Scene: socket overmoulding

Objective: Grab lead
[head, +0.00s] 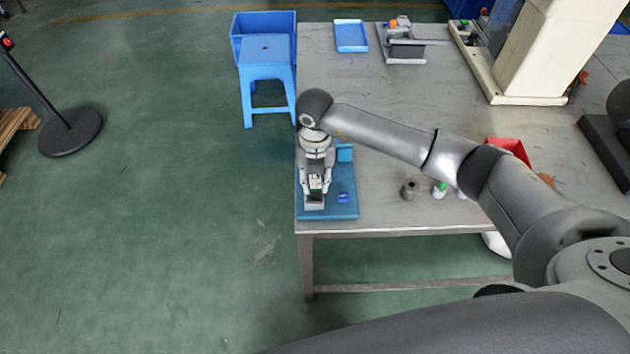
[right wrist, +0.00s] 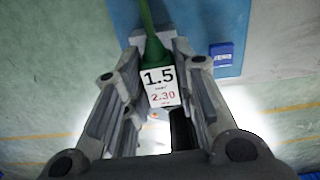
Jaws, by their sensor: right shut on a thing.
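My right gripper (head: 315,190) is over the blue mat (head: 349,213) at the table's front left corner. The green lead runs away from the fingers toward the top of that view. A grey block (head: 314,206) sits just below the fingers in the head view, partly hidden. My left gripper is not in view.
A small blue block (head: 343,197) lies on the mat, right of the gripper. A grey cylinder (head: 409,189) and a white bottle with green top (head: 440,190) stand farther right. A red bin (head: 508,148) is behind my arm. The middle of the table (head: 350,90) is clear.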

